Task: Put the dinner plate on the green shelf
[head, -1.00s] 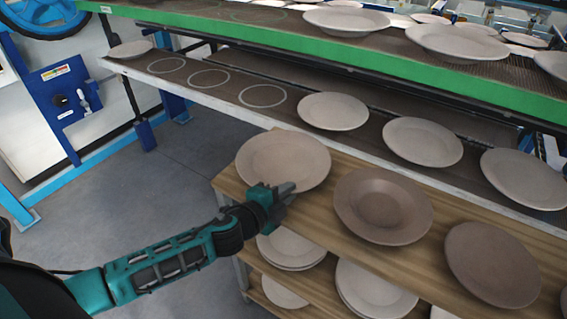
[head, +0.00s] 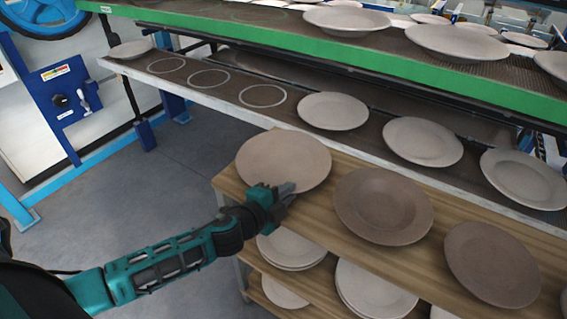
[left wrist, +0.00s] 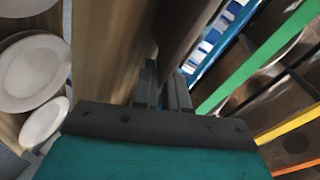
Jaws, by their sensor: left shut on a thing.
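The dinner plate (head: 283,160), pale beige, is at the left end of the wooden board. My left gripper (head: 284,192) is shut on its near right rim. The plate looks close to the board; I cannot tell whether it touches. In the left wrist view the two fingertips (left wrist: 165,90) are close together, with a brownish surface, perhaps the plate, running up from them. The green shelf (head: 330,46) is the upper rack level with a green front edge, behind and above the plate. Plates stand on its right part. My right gripper is out of view.
A brown plate (head: 383,206) and another brown plate (head: 492,264) lie on the wooden board (head: 340,262). Stacked plates (head: 290,248) sit below it. The middle rack level (head: 226,98) holds several plates and empty white rings. The green shelf has an empty ring (head: 257,16).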

